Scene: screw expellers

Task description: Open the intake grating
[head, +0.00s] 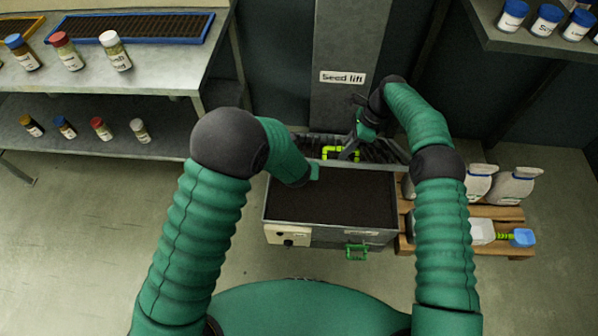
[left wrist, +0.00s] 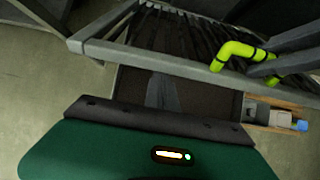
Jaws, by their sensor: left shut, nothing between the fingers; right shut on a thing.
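The intake grating (left wrist: 185,38) is a grey frame with dark bars. In the head view it (head: 382,150) stands tilted up at the back of the hopper (head: 330,200), whose dark inside is uncovered in front. Its yellow-green handle (head: 328,152) also shows in the left wrist view (left wrist: 236,52). My right gripper (head: 350,151) is shut on the handle; the arm comes over from the right. My left gripper (left wrist: 163,92) is shut and empty, over the hopper, below the grating's frame edge. In the head view its fingers are hidden by its hand.
A post labelled "Seed lift" (head: 342,77) rises behind the hopper. A green handle (head: 357,251) sticks out at the hopper's front. A pallet (head: 510,217) with white bags stands at right. A bench (head: 150,78) with jars is at left; floor there is clear.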

